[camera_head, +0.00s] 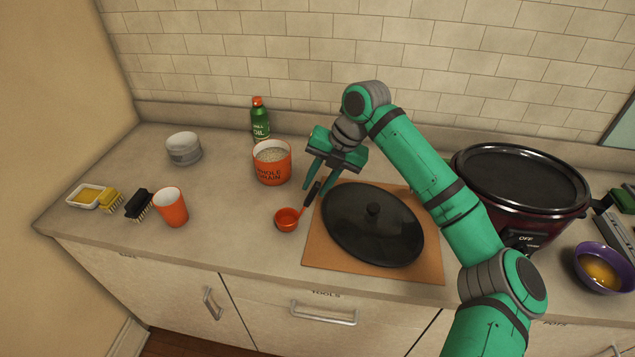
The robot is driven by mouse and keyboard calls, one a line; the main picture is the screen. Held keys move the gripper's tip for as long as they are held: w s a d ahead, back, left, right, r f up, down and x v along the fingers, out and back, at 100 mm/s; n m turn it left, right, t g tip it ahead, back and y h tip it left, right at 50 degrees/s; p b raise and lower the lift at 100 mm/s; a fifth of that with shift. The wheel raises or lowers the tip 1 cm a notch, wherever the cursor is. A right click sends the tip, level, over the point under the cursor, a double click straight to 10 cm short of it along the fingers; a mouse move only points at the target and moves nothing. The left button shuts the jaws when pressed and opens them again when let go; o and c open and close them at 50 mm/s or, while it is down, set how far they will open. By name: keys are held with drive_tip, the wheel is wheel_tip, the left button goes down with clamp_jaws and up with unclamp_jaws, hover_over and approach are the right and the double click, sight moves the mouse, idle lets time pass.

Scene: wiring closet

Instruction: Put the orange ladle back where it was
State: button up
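The orange ladle (287,219) is on the counter in the head view, left of the brown board, its orange bowl toward the front. Its dark handle slants up and right to my gripper. My gripper (315,190) points down over the handle end, between the orange pot and the black lid. Its two green fingers stand apart with the handle showing between their tips. I see a gap beside the handle, so the gripper looks open around it. Whether a finger touches the handle is too small to tell.
A black lid (372,226) lies on a brown board (318,255). Behind are an orange grain pot (272,170) and a green oil bottle (260,120). An orange cup (171,207) and brushes stand left; a slow cooker (520,190) and purple bowl (603,268) right. Counter left of the ladle is clear.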

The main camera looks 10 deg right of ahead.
drive_tip(key=shift+r, duration=0.1)
drive_tip(key=v, duration=1.2)
idle(0.6)
